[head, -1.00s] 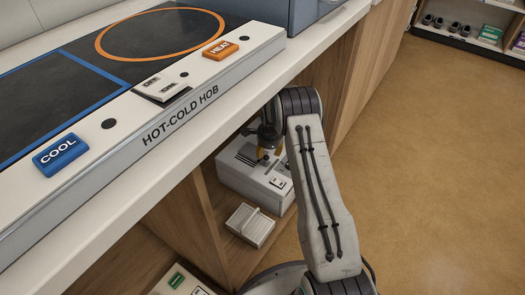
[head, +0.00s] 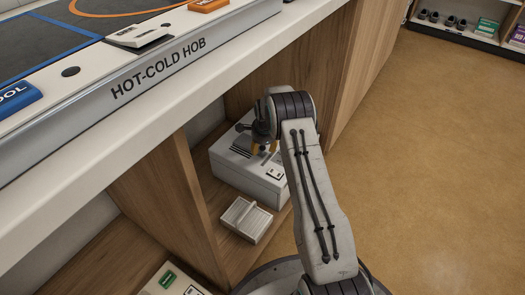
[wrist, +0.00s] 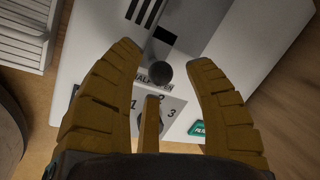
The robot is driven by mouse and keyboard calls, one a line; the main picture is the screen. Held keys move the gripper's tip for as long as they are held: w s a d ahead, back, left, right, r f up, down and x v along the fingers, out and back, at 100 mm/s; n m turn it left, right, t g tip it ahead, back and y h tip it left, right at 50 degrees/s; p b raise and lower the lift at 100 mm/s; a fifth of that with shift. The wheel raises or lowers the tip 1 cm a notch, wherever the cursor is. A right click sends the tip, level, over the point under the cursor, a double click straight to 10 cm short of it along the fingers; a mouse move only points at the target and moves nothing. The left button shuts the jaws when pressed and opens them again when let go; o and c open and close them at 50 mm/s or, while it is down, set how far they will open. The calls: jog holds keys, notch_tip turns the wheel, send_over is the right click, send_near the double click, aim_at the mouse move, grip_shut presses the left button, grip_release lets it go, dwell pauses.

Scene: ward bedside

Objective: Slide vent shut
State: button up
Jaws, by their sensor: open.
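A white boxy unit (head: 228,168) stands on the low shelf under the counter. Black vent slots (wrist: 148,12) show on its face in the wrist view, with a black patch beside them. A dark round knob (wrist: 160,73) lies between my fingertips, apart from both. Below it is a panel marked 1, 2, 3 (wrist: 172,113); its lettering is partly hidden. My gripper (wrist: 166,52) is open, its two ochre fingers either side of the knob. A slim ochre piece between them covers part of the panel. In the head view my gripper (head: 264,147) is over the unit, partly hidden by my arm.
A ribbed white block (head: 246,220) lies in front of the unit. The counter with the hot-cold hob (head: 150,75) overhangs the shelf, and a wooden divider (head: 190,195) stands left of the unit. The floor at right is clear.

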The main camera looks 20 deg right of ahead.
jog(key=shift+w+f, duration=0.15)
jog(key=shift+f, duration=0.3)
jog(key=shift+c, duration=0.2)
grip_shut()
